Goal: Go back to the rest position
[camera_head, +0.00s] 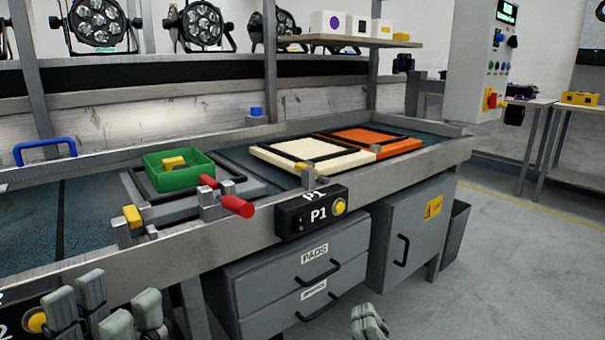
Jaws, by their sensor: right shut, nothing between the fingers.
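My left gripper (119,301) is at the bottom left, in front of the bench's front edge. Its grey-green fingers stand apart with nothing visible between them. My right gripper (368,318) is at the bottom edge, in front of the drawers and low over the floor in the picture. Its fingers are together and empty. Only the finger ends of both grippers show; the rest is cut off by the frame. Neither gripper appears to touch anything.
The bench (440,160) carries a green tray (190,184) with a yellow block, a fixture with a red handle (238,206), and cream (275,160) and orange (402,147) panels. A P1 box (292,222) juts from its front.

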